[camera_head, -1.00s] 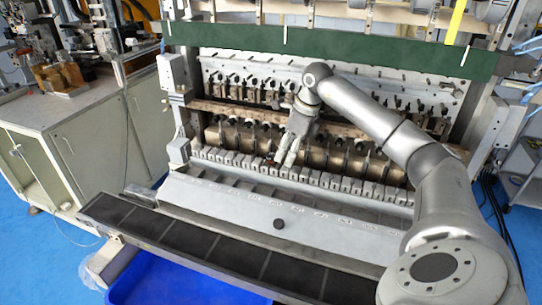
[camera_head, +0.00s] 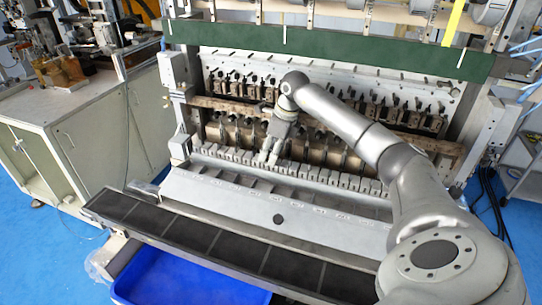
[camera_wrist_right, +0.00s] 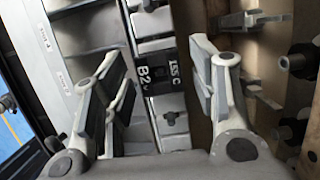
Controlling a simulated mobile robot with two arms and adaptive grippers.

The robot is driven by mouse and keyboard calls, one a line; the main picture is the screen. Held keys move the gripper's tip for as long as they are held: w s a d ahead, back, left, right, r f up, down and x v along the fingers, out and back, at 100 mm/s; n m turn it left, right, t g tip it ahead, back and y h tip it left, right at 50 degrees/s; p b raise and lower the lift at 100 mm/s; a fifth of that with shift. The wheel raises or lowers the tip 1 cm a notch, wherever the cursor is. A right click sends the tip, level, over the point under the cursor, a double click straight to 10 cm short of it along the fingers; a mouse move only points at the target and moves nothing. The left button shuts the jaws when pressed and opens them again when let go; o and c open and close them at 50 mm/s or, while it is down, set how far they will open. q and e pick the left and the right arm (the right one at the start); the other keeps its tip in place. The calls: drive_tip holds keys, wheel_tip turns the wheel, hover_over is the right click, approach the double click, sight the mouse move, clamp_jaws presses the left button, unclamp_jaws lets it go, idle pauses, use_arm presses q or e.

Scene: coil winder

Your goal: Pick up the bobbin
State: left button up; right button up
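My right gripper (camera_head: 268,159) reaches into the winding machine (camera_head: 220,203), over the row of grey blocks (camera_head: 335,179) along its front. In the right wrist view the right gripper (camera_wrist_right: 157,75) is open, its fingers well apart with nothing gripped. Dark round-ended spindle parts (camera_wrist_right: 299,60) show at the right of that view, outside the fingers. I cannot tell which part is the bobbin. My left gripper is out of view.
A dark sectioned tray (camera_head: 190,237) runs along the front, above a blue bin (camera_head: 185,283). A green beam (camera_head: 330,48) crosses above the work area. A cabinet (camera_head: 75,120) stands at left.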

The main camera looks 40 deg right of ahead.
drive_tip(key=c, duration=0.6)
drive_tip(key=shift+o, duration=0.2)
drive_tip(key=shift+r, duration=0.1)
drive_tip(key=shift+r+b, duration=0.6)
drive_tip(key=shift+r, duration=0.2)
drive_tip(key=shift+s+a+r+b, duration=0.1)
drive_tip(key=shift+a+r+b, duration=0.2)
drive_tip(key=shift+r+b, duration=0.35)
drive_tip(key=s+a+b, duration=0.1)
drive_tip(key=s+a, duration=0.1)
drive_tip(key=a, duration=0.2)
drive_tip(key=s+a+b, duration=0.2)
drive_tip(key=s+a, duration=0.1)
drive_tip(key=a, duration=0.2)
drive_tip(key=s+a+b, duration=0.1)
drive_tip(key=s+a, duration=0.1)
drive_tip(key=a, duration=0.3)
drive_tip(key=shift+s+a+r+b, duration=0.15)
drive_tip(key=shift+s+b, duration=0.05)
drive_tip(key=shift+b, duration=0.15)
drive_tip(key=shift+s+a, duration=0.35)
drive_tip(key=shift+a, duration=0.2)
